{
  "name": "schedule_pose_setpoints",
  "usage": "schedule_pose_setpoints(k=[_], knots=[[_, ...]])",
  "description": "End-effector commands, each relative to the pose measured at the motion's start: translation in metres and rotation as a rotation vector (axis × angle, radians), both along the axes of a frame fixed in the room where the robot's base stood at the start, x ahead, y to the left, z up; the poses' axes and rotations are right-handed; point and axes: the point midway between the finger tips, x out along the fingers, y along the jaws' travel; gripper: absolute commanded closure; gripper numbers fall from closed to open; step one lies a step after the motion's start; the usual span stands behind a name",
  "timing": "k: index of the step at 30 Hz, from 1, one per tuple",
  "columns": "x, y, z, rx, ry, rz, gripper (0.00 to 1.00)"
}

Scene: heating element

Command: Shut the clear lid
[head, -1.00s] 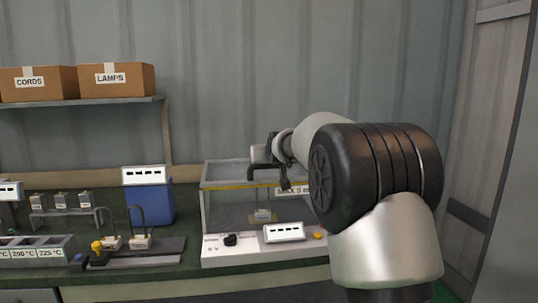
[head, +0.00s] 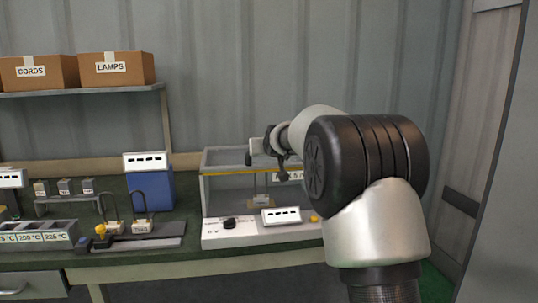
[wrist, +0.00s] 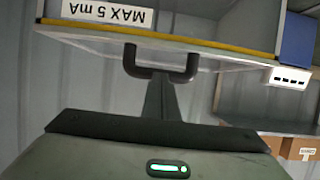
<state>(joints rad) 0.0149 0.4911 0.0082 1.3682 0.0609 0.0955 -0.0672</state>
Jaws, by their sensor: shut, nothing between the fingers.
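A clear-walled case (head: 225,190) with a yellow front top edge stands on the bench in the head view. The lid's position is hard to tell there because my arm covers its right part. In the wrist view, the yellow edge (wrist: 215,46) and a "MAX 5 mA" label (wrist: 106,13) show upside down. A dark U-shaped handle (wrist: 160,72) sits by the pale panel below that edge. My gripper (wrist: 158,88) is shut and empty, its fingers at or just beneath the handle; contact cannot be told. In the head view my gripper (head: 280,165) is at the case's front top edge.
A white control panel with a black knob (head: 230,222) fronts the case. A blue meter box (head: 150,190) and a wired fixture (head: 140,227) stand to its left. Cartons (head: 117,68) sit on a shelf above. The wall is behind; open floor lies in front.

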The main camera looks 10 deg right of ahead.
Motion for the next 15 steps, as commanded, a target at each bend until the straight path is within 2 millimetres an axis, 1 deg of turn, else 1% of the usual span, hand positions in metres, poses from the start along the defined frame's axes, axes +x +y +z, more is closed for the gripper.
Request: schedule_pose_setpoints(k=[1,2,7,8,9,15], knots=[[0.000,0.000,0.000,0.000,0.012,0.000,1.00],[-0.001,0.000,0.006,0.000,0.009,0.000,1.00],[-0.007,0.000,0.050,0.000,-0.012,0.000,1.00],[-0.014,-0.001,0.035,0.001,-0.005,0.000,1.00],[-0.023,-0.001,0.029,0.001,-0.006,0.000,1.00],[-0.061,-0.001,0.009,0.001,-0.010,-0.001,1.00]])
